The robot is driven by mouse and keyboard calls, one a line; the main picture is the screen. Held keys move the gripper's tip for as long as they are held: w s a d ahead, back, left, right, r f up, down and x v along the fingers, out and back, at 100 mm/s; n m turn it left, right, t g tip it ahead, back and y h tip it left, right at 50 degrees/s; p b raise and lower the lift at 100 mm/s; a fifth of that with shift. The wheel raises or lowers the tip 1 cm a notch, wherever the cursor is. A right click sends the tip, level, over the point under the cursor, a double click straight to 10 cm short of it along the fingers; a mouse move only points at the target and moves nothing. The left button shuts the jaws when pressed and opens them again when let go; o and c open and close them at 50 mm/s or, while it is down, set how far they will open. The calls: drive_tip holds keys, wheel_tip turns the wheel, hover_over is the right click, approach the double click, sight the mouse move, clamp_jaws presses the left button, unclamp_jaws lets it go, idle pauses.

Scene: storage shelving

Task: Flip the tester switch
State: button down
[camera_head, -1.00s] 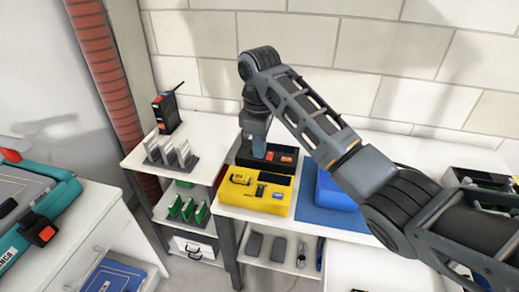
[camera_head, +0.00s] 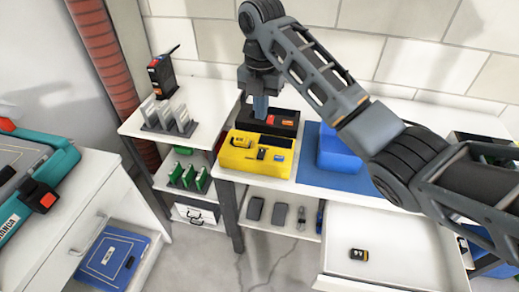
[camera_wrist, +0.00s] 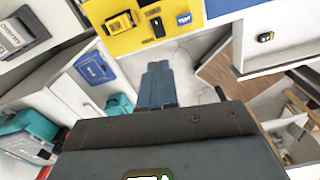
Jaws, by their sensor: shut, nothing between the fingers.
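A yellow tester box (camera_head: 240,164) stands at the front of the white bench, with a small yellow device and dark parts on its top. In the wrist view, the yellow box (camera_wrist: 142,43) shows a blue TEST label (camera_wrist: 184,19) and a small black part (camera_wrist: 158,27) that may be a switch. A black box (camera_head: 285,130) with an orange-red part (camera_head: 275,121) stands behind it. My gripper (camera_head: 261,112) points down at the black box's left part; contact cannot be told. Its fingers (camera_wrist: 158,68) are together and empty in the wrist view.
A blue box (camera_head: 338,155) sits on a blue mat to the right. Grey upright plates (camera_head: 170,118) and a black device (camera_head: 162,80) stand on the left shelf. An open white drawer (camera_head: 400,245) holds a small black-and-yellow item (camera_head: 358,254).

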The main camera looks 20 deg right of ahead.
drive_tip(key=shift+n, duration=0.9)
wheel_tip(320, 180, down, 8)
drive_tip(key=b, duration=0.3)
drive_tip(key=shift+s+f, duration=0.1)
drive_tip(key=shift+f, duration=0.15)
drive_tip(key=shift+r, duration=0.1)
drive_tip(key=shift+w+d, duration=0.1)
drive_tip(key=shift+w, duration=0.1)
drive_tip(key=shift+w+d+r, duration=0.2)
drive_tip(key=shift+w+d, duration=0.15)
drive_tip(key=shift+w, duration=0.15)
drive_tip(key=shift+r, duration=0.1)
